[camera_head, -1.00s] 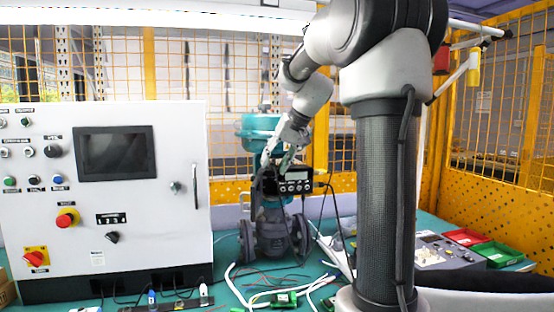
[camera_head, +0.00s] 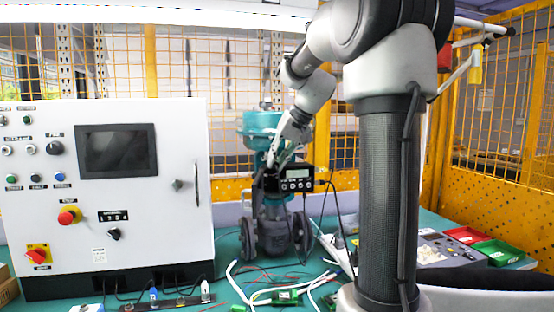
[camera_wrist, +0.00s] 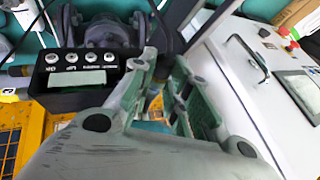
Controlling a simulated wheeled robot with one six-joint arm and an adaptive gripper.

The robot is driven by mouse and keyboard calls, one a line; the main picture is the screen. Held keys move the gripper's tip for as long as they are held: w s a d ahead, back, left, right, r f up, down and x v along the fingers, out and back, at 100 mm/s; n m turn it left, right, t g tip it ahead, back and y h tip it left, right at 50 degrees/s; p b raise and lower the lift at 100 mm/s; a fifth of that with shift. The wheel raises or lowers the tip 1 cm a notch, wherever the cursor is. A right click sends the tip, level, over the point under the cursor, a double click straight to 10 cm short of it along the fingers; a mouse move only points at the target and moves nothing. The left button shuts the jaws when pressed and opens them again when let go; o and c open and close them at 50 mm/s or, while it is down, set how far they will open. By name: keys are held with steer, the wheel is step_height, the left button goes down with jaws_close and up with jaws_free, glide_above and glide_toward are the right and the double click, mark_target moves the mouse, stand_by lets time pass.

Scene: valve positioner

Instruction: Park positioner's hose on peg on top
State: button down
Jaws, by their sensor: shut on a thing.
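The positioner (camera_head: 296,179) is a black box with a small display and a row of round buttons, on the right front of the grey and teal valve (camera_head: 262,123). In the wrist view its button face (camera_wrist: 82,70) is at the upper left, beside my fingers. My gripper (camera_head: 272,160) is close to the positioner's upper left corner, pointing down. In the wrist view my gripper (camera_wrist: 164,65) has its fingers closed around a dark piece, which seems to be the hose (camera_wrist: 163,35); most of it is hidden. I cannot make out the peg.
A white control cabinet (camera_head: 150,225) stands to the left. Loose wires and green boards (camera_head: 285,297) lie on the teal table in front. Red and green trays (camera_head: 497,252) are at the right. A black cable (camera_head: 332,187) leaves the positioner's right side.

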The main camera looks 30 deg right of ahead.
steer(key=shift+s+a, duration=0.2)
steer(key=shift+s, duration=0.65)
stand_by(0.5)
steer(key=s, duration=0.1)
steer(key=s+a, duration=0.1)
steer(key=s, duration=0.1)
steer(key=shift+s, duration=0.3)
stand_by(0.4)
